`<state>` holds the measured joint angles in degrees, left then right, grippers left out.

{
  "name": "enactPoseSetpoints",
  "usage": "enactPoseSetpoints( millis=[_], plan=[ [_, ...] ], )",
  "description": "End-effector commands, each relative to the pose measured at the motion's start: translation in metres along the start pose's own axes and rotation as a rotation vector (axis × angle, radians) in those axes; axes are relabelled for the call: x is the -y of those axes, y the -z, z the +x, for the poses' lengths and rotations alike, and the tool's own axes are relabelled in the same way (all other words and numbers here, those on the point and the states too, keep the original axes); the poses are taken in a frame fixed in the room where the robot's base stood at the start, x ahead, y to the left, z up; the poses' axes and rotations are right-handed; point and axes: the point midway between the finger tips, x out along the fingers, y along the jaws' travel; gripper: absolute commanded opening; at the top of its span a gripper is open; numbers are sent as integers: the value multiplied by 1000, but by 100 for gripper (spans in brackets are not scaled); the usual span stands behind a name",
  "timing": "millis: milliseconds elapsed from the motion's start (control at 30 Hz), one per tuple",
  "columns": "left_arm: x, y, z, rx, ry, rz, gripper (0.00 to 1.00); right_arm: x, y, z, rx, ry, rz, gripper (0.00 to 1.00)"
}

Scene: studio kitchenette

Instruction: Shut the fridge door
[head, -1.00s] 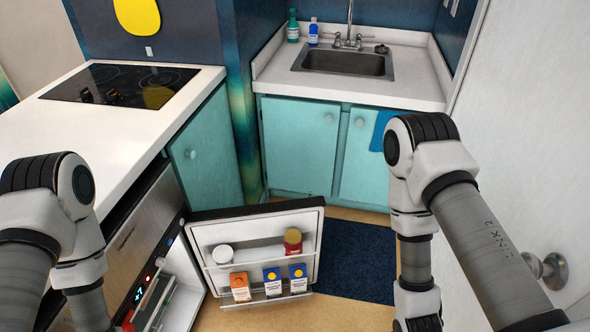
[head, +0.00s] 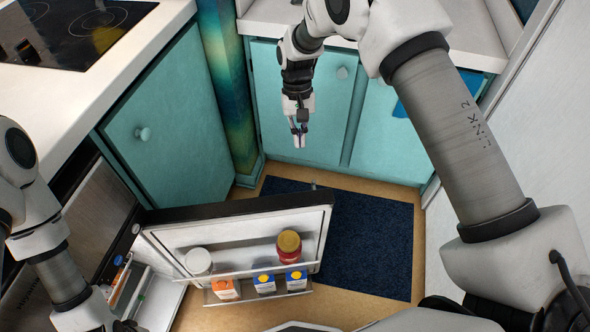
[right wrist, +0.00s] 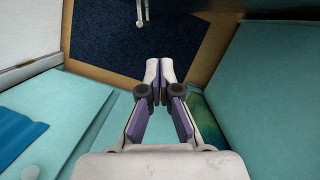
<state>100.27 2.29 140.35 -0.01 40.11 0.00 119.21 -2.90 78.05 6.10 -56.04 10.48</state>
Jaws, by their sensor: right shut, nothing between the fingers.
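The fridge door (head: 165,243) stands wide open at the lower middle of the head view, its inner shelves facing me. The shelves hold a white jar (head: 198,262), a red jar with a yellow lid (head: 289,247) and several small cartons (head: 265,283). The fridge interior (head: 158,297) shows at the lower left. My right gripper (head: 299,138) is shut and empty, pointing down above and beyond the door, in front of the teal cabinets. In the right wrist view its fingertips (right wrist: 158,68) meet. My left arm comes in at the left; its gripper is not clearly visible.
A dark blue mat (head: 370,245) lies on the floor behind and right of the door. Teal cabinets (head: 175,130) and the white counter (head: 60,120) bound the space at the back and left. A white wall panel (head: 480,130) stands at the right.

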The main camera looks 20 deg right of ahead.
Motion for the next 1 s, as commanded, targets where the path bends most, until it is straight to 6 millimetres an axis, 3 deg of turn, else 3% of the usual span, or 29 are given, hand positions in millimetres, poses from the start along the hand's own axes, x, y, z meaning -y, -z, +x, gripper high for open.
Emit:
enactPoseSetpoints(
  millis=[33,167,267,667,800,1000],
  plan=[
    [0,0,11,1,0,0,100,1,2,4,-9,0,-2,0],
    [0,-1,11,1,0,0,100,1,4,1,-22,2,-3,0],
    [0,0,11,1,0,0,100,1,3,12,-18,1,-3,0],
    [0,0,20,1,0,0,100,1,5,97,-17,1,-3,0],
    [0,0,17,1,0,0,100,1,-18,102,-18,0,-3,0],
    [0,0,17,1,0,0,100,1,-34,107,-20,2,-2,0]
  ],
)
